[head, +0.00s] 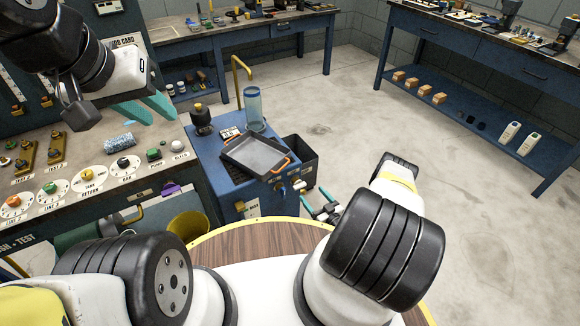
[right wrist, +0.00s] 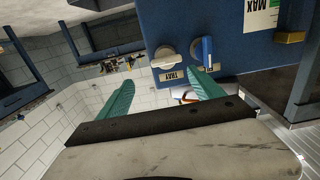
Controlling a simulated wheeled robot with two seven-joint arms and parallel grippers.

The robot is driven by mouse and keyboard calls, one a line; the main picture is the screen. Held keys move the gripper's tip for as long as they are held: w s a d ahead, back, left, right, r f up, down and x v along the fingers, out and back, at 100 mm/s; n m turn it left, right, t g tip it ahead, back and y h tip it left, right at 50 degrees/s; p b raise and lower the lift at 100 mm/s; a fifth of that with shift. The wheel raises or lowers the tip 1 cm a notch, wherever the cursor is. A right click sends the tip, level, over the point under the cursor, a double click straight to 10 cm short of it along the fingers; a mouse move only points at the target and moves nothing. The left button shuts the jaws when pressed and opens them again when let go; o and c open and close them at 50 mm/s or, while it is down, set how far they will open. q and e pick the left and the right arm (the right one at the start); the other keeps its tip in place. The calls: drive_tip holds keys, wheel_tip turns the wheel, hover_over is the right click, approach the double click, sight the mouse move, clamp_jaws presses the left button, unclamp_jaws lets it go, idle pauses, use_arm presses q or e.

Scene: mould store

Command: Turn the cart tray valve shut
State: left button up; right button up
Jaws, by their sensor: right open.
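The blue cart (head: 205,165) stands in the middle of the head view. Its near right side carries a blue lever (head: 298,184). In the right wrist view a pale round knob (right wrist: 165,56) and the blue lever (right wrist: 208,52) sit side by side on the blue panel. A label reading TRAY (right wrist: 171,75) lies right by the knob. My right gripper (head: 318,200) is open and empty; its teal fingers (right wrist: 160,82) point at the panel, apart from knob and lever. My left gripper (head: 160,121) hangs over the bench at the left, its teal fingers apart and empty.
A grey tray (head: 256,155) with orange handles, a blue clear cylinder (head: 253,108) and a black bottle (head: 201,120) are on the cart. A black bin (head: 301,158) is beside it. A valve bench (head: 95,165) is at left. The floor at right is clear.

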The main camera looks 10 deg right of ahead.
sight(301, 187)
drive_tip(key=x, duration=0.2)
drive_tip(key=a+x, duration=0.1)
drive_tip(key=x, duration=0.4)
drive_tip(key=shift+s+a+f, duration=0.15)
drive_tip(key=shift+s+f, duration=0.1)
drive_tip(key=shift+s, duration=0.05)
drive_tip(key=c, duration=1.4)
